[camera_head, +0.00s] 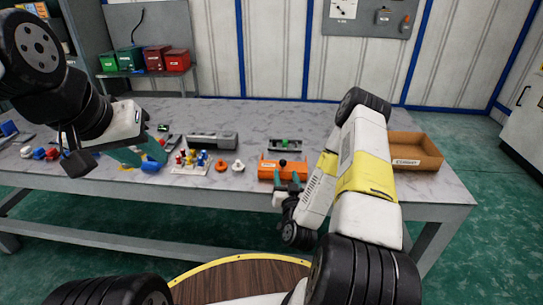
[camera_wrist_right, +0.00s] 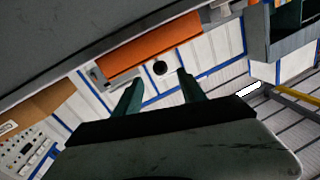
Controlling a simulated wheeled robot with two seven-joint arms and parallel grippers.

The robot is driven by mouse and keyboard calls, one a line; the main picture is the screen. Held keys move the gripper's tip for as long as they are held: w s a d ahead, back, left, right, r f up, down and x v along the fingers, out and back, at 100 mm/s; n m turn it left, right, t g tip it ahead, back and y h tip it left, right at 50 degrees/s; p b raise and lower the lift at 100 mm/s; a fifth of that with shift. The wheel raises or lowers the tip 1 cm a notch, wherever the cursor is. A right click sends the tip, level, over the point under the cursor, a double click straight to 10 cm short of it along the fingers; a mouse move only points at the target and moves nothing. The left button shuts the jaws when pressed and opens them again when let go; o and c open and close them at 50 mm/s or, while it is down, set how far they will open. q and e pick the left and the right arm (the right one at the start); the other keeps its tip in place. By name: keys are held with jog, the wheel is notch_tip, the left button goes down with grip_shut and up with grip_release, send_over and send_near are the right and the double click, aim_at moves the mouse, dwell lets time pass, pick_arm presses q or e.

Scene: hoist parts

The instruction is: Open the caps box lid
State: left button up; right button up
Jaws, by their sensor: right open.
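The caps box (camera_head: 268,173) is orange, with a pale label and a round black knob (camera_head: 283,162). It stands near the front edge of the table, and its lid looks shut. My right gripper (camera_head: 287,181) is at the near side of the box, its teal fingers apart. In the right wrist view the orange box (camera_wrist_right: 150,44) lies beyond the fingertips, and the black knob (camera_wrist_right: 160,68) shows between the open fingers (camera_wrist_right: 158,78). I cannot tell whether they touch it. My left gripper (camera_head: 145,155) is low over the table's left part, beside a blue piece (camera_head: 150,167); its opening is unclear.
A white tray (camera_head: 190,169) with several small coloured parts stands left of the box, beside orange-red pieces (camera_head: 221,166). A grey fixture (camera_head: 213,140) and another with a green part (camera_head: 286,144) stand behind. An open orange-brown bin (camera_head: 415,151) is at the right, past my right arm.

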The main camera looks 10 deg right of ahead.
aim_at(284, 165)
jog(key=shift+w+a+f, duration=0.15)
jog(key=shift+w+f, duration=0.1)
jog(key=shift+w, duration=0.25)
jog(key=shift+w+r, duration=0.4)
jog(key=shift+w, duration=0.4)
jog(key=shift+w+d, duration=0.25)
jog(key=shift+w, duration=1.1)
jog(key=shift+w+d, duration=0.25)
jog(key=shift+w, duration=1.05)
grip_shut()
jog(key=shift+f, duration=0.1)
